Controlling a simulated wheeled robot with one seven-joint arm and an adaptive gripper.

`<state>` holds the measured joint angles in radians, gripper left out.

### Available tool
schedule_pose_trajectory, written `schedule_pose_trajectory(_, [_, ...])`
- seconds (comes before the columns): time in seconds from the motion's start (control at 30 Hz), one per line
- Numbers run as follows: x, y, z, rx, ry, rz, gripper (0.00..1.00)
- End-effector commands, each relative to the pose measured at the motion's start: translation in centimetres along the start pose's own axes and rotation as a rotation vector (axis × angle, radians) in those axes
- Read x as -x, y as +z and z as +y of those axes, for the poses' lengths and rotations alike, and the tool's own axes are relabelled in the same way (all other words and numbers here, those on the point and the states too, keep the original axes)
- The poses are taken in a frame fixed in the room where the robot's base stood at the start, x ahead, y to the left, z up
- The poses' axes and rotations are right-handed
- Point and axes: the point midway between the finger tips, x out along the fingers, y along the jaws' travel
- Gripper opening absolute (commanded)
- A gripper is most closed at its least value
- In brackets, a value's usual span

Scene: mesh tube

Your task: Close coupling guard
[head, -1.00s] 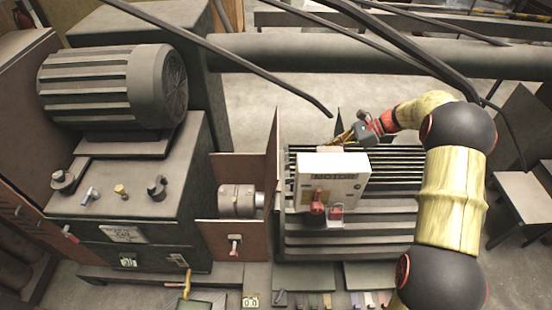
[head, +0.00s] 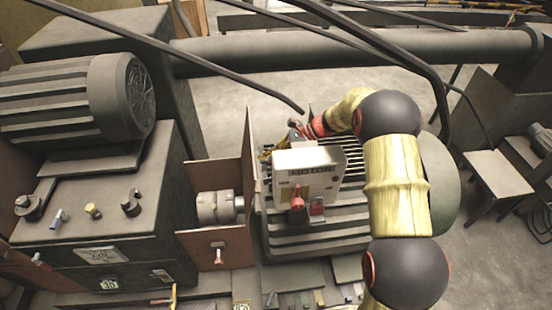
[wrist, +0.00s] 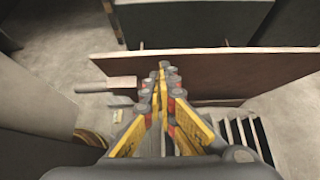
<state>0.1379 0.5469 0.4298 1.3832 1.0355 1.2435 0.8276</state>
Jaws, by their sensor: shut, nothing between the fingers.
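The coupling guard is made of reddish-brown plates around the grey coupling (head: 216,207) in the head view. One guard plate (head: 250,165) stands upright beside the coupling, on the motor side, and the coupling is exposed. A lower front plate (head: 208,254) carries a small handle (head: 218,252). My gripper (head: 264,154) is shut and empty, above the finned motor, just right of the upright plate. In the wrist view the shut fingertips (wrist: 162,67) point at the brown plate (wrist: 225,72), which spans the picture. I cannot tell whether they touch it.
A large ribbed motor (head: 70,100) sits at left. Dark bars cross above, near a long pipe (head: 350,52). Open floor (head: 240,100) lies behind.

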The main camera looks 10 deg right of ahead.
Motion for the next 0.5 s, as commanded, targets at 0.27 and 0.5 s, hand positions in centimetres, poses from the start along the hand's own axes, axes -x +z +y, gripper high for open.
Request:
schedule_pose_trajectory(0.27, [-0.27,0.3,0.0,0.0,-0.001,0.0,0.0])
schedule_pose_trajectory(0.5, [-0.35,0.48,0.01,0.0,0.0,0.004,0.0])
